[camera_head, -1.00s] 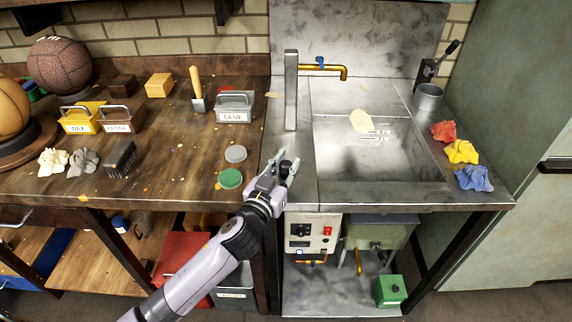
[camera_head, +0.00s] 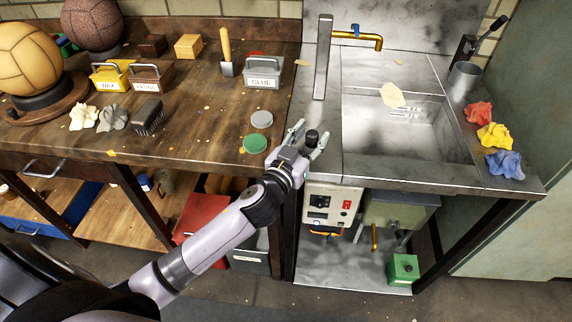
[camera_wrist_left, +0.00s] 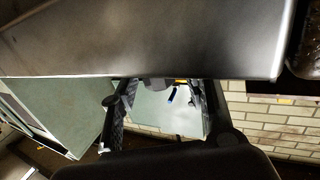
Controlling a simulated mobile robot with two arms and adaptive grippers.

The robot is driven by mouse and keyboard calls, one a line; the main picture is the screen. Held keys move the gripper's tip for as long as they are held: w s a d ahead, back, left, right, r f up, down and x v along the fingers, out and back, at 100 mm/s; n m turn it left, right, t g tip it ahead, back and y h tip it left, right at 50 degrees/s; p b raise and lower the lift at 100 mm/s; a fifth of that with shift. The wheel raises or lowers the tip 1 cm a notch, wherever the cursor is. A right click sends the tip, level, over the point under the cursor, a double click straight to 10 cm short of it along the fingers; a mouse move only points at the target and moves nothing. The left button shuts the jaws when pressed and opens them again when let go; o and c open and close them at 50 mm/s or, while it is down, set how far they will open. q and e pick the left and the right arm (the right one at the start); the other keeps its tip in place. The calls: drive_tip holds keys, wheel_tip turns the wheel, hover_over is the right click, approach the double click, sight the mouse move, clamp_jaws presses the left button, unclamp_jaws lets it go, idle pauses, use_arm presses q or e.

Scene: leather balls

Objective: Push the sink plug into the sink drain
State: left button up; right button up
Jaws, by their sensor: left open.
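The steel sink (camera_head: 430,140) is at the right in the head view. Light slotted marks (camera_head: 405,111) on its floor may be the drain; I cannot be sure. A flat beige piece (camera_head: 393,94) is beside them at the sink's back. I cannot pick out a sink plug for certain. My left gripper (camera_head: 308,137) is open at the front edge, left of the basin, where wood and steel counters meet. A black knob shows between its fingers; I cannot tell if it is part of the gripper. In the left wrist view the fingers (camera_wrist_left: 168,95) are spread. My right gripper is not in view.
A tall tap post (camera_head: 323,58) and a brass tap (camera_head: 370,39) stand behind. Crumpled red, yellow and blue cloths (camera_head: 494,136) lie right of the basin. A green lid (camera_head: 255,144) and a grey lid (camera_head: 262,119) lie left of the gripper.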

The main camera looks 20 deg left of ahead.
use_arm(q)
drive_tip(key=s+a+b, duration=0.2)
drive_tip(key=s, duration=1.4)
drive_tip(key=shift+s, duration=0.2)
drive_tip(key=shift+f, duration=0.1)
